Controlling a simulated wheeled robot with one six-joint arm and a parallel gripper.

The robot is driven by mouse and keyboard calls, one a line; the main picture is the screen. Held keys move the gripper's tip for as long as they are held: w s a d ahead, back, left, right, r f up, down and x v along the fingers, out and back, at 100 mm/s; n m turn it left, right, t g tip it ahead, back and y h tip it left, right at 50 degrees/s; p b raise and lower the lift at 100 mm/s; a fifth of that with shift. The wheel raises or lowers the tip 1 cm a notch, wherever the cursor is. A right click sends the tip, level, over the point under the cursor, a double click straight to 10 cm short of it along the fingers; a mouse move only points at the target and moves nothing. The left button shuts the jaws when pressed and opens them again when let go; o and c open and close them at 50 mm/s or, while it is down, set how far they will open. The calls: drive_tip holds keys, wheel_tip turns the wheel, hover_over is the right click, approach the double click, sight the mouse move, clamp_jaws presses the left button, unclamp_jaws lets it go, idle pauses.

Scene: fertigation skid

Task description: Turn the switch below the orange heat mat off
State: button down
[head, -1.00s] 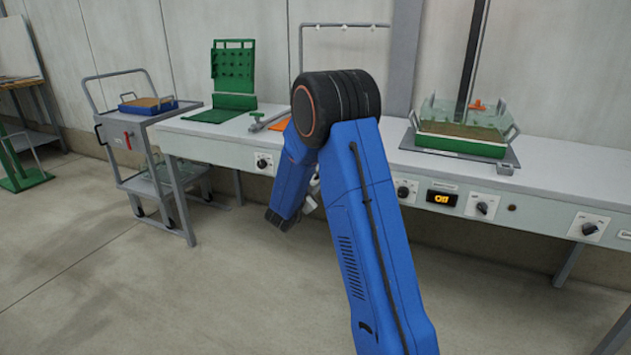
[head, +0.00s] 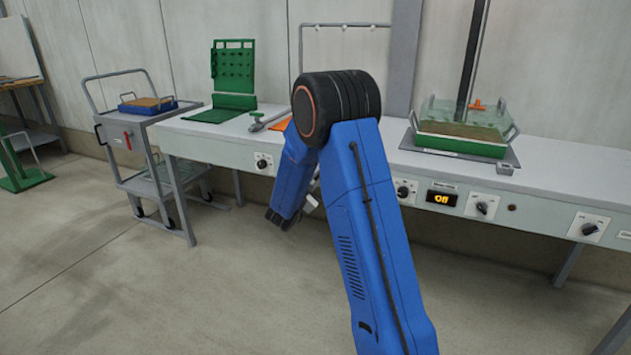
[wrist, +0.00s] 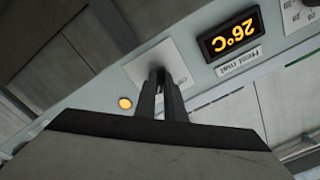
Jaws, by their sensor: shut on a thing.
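The orange heat mat (head: 282,124) lies on the bench, mostly hidden behind my arm in the head view. In the wrist view, the switch's white plate (wrist: 182,60) is on the bench front, beside a lit display (wrist: 233,34) reading 26°C and a label "Heat mat", both upside down. An amber lamp (wrist: 125,103) glows on the other side of the plate. My gripper (wrist: 160,76) is at the plate, its fingers close together and shut on the switch knob. The fingers hide the knob, so its position cannot be told. The head view hides the gripper behind my arm.
Another knob (head: 262,163) is to the left on the bench front. A knob (head: 403,190), a display reading "Off" (head: 441,198) and more knobs are to the right. A green tray (head: 458,145) stands on the bench. A cart (head: 150,120) stands at left. The floor is open.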

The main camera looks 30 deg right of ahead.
drive_tip(key=shift+s+n, duration=0.1)
drive_tip(key=shift+n, duration=8.4)
drive_tip(key=c, duration=1.8)
unclamp_jaws()
drive_tip(key=shift+c, duration=0.2)
drive_tip(key=shift+a, duration=0.1)
drive_tip(key=v, duration=1.7)
drive_tip(key=shift+s+f, duration=0.1)
